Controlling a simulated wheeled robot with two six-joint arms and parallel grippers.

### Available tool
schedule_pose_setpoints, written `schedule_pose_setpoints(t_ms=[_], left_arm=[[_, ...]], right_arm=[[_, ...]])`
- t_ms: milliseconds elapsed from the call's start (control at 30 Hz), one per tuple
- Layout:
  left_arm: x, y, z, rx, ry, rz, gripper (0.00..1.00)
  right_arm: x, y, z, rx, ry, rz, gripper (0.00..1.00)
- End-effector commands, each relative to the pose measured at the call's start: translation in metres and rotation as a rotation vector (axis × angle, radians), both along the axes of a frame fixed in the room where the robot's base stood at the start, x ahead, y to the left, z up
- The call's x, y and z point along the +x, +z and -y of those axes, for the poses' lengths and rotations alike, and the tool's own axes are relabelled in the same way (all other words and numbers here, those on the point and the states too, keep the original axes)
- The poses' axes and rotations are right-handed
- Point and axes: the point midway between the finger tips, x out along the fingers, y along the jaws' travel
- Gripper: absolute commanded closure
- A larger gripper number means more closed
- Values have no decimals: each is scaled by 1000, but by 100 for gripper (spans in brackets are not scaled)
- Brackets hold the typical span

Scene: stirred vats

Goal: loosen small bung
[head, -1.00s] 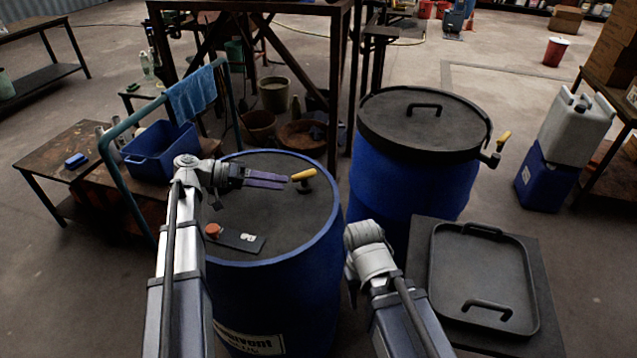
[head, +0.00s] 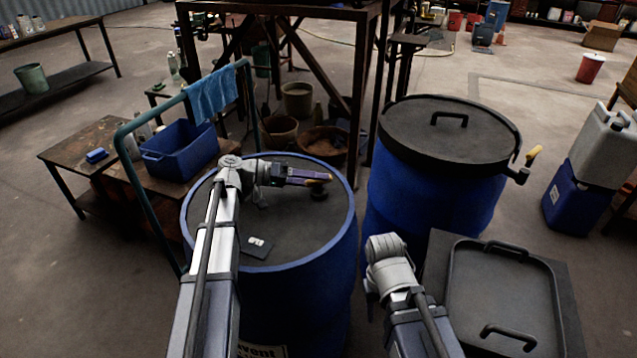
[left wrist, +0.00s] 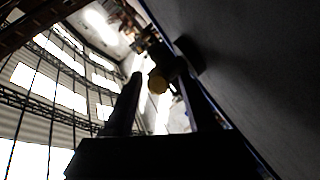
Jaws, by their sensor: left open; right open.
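The near blue drum (head: 353,228) has a dark flat top. On its right side stands a small dark fitting (head: 319,195) with a yellow handle (head: 316,184); I take it for the small bung but cannot be sure. My left gripper (head: 322,179) is open and level just above the drum top, its fingers reaching right to the yellow handle. In the left wrist view the handle's yellow end (left wrist: 157,82) shows between the two open fingers; I cannot tell if they touch it. My right arm's wrist is in front of the drums, and its fingers do not show.
A second blue drum (head: 430,195) with a black handled lid and a yellow-handled side tap (head: 530,160) stands to the right. A black tray-like lid (head: 505,300) lies on a stand at front right.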

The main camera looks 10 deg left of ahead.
Motion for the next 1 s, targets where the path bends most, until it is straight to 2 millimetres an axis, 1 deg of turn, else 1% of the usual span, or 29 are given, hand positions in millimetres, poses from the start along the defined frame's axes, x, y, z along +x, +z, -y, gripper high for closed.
schedule_pose_setpoints(t_ms=[100,367,400,900,1000], left_arm=[[1,-2,6,0,-1,0,43],[2,-1,7,0,0,0,43],[2,-1,7,0,0,0,44],[2,-2,7,0,0,0,100],[2,-2,7,1,1,0,100]], right_arm=[[0,-2,0,0,0,0,50],[0,-1,0,0,0,0,50],[0,-1,0,0,0,0,50],[0,-1,0,0,0,0,50],[0,-1,0,0,0,0,50]])
